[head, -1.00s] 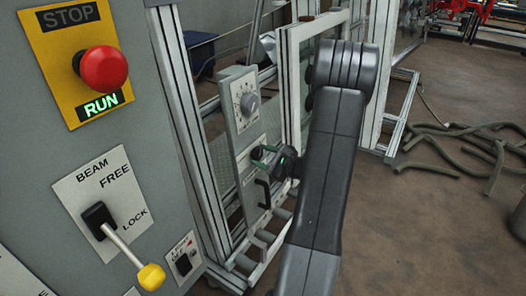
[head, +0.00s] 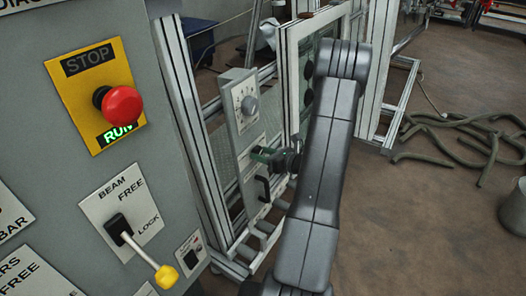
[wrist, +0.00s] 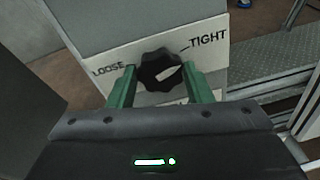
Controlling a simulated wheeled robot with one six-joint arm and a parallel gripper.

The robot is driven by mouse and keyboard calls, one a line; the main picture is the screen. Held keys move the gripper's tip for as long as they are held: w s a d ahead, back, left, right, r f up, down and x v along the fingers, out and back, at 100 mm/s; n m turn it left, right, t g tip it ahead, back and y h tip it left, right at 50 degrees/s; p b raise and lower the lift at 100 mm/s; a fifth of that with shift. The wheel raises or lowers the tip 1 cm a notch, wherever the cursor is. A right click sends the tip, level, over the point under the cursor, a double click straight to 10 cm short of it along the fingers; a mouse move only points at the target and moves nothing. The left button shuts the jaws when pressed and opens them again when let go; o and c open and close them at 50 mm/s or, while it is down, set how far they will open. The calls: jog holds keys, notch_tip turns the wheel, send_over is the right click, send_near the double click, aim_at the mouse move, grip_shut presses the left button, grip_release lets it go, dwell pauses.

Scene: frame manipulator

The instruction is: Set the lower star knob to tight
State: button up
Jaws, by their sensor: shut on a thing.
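A black star knob (wrist: 150,64) with a white pointer mark shows in the wrist view, on a white plate with LOOSE at the left and TIGHT (wrist: 208,39) at the upper right. The pointer slants up and right, towards the TIGHT side. My gripper (wrist: 160,72) has its green fingers on either side of the knob and is shut on it. In the head view, my gripper (head: 262,155) is at the narrow grey panel (head: 236,125), below a round grey dial. The knob is hidden there.
The round dial (head: 249,104) sits above my gripper and a black handle (head: 262,188) just below it. In the left foreground are a red stop button (head: 122,105) and a yellow-tipped lever (head: 165,276). Hoses (head: 450,140) lie on the floor at right.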

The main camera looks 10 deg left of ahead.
dwell(0.4)
jog(key=shift+m, duration=0.3)
jog(key=o, duration=1)
jog(key=v, duration=1.3)
jog(key=shift+s+d+r, duration=0.1)
jog(key=shift+s+d, duration=0.05)
jog(key=shift+d, duration=0.2)
jog(key=shift+a, duration=0.15)
